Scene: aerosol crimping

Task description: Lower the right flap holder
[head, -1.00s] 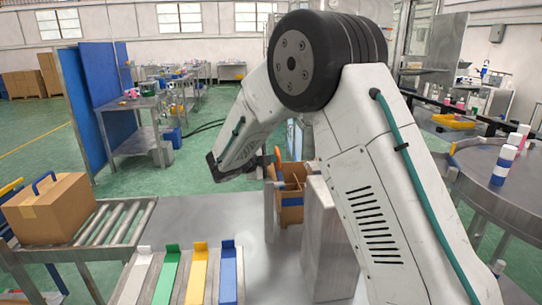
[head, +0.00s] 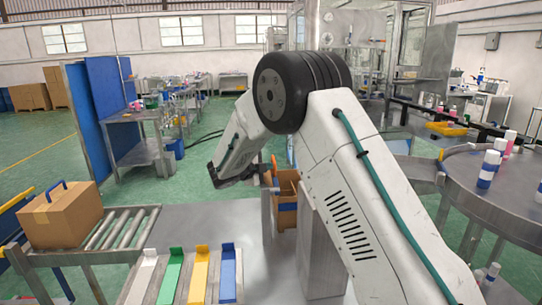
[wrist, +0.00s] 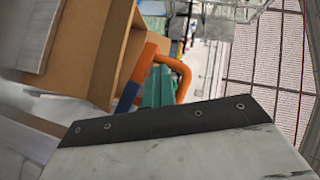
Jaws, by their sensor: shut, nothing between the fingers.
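An open cardboard box (head: 285,186) stands behind a grey metal post in the head view. In the wrist view, the box (wrist: 85,45) fills the upper left. An orange handle (wrist: 183,72) with a blue part (wrist: 127,97) sits beside the box; it looks like a flap holder, but I cannot tell if it is the right one. It shows small in the head view (head: 275,166). My dark wrist end (head: 232,178) hangs left of the box in the head view.
A grey metal table (head: 268,232) lies in front, with white, green, yellow and blue strips (head: 199,275). A roller conveyor (head: 115,232) bears a closed box (head: 62,213) at left. A round table (head: 487,192) with bottles stands at right.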

